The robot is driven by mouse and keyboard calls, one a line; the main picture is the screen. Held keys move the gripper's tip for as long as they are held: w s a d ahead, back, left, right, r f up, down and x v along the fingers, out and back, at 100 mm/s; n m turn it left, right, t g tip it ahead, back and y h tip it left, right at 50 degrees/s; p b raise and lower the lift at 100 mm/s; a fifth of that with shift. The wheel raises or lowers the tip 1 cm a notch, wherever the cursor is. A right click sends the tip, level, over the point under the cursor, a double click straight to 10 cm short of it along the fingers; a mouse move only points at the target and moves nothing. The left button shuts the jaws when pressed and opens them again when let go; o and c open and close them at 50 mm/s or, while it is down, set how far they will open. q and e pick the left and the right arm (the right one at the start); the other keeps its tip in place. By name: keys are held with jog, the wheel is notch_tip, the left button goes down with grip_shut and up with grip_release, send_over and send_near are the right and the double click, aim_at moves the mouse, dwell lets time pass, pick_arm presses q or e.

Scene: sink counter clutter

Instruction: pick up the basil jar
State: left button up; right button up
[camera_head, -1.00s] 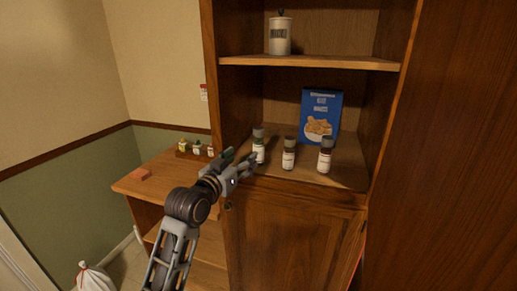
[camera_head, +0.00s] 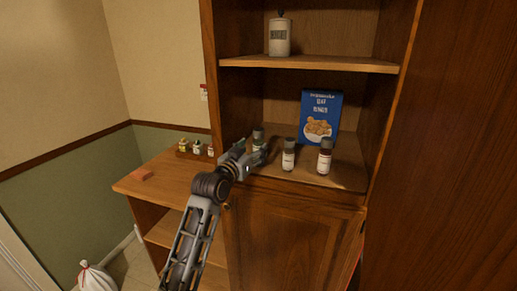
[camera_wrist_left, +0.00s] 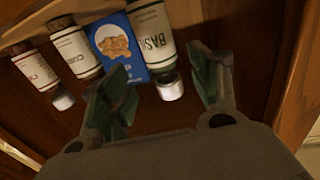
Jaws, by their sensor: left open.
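The basil jar (camera_head: 258,133) stands upright at the left of the cabinet's lower shelf, partly hidden behind my left gripper (camera_head: 252,155). In the left wrist view the jar (camera_wrist_left: 152,35) appears upside down, with a white label reading "BAS" and a pale lid end toward the gripper. My left gripper (camera_wrist_left: 166,75) is open there, one finger on each side of the jar's lid end, with gaps to it. I cannot tell how far the fingertips are from the jar in depth. My right gripper is not in view.
Two similar jars (camera_head: 289,154) (camera_head: 325,156) stand to the right on the same shelf, before a blue food box (camera_head: 321,113). A white canister (camera_head: 279,36) is on the upper shelf (camera_head: 320,63). Small jars (camera_head: 196,147) stand on the left counter (camera_head: 155,184).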

aim_at(256, 145)
pick_arm(q)
jog(key=shift+w+d, duration=0.1)
jog(key=shift+w, duration=0.15)
dwell(0.3)
jog(key=shift+p+x, duration=0.6)
jog(key=shift+x, duration=2)
jog(key=shift+f, duration=0.15)
jog(key=shift+c, duration=0.3)
jog(key=c, duration=1.1)
jog(key=shift+c, duration=0.2)
jog(key=shift+r+b, duration=0.45)
jog(key=shift+r, duration=4.6)
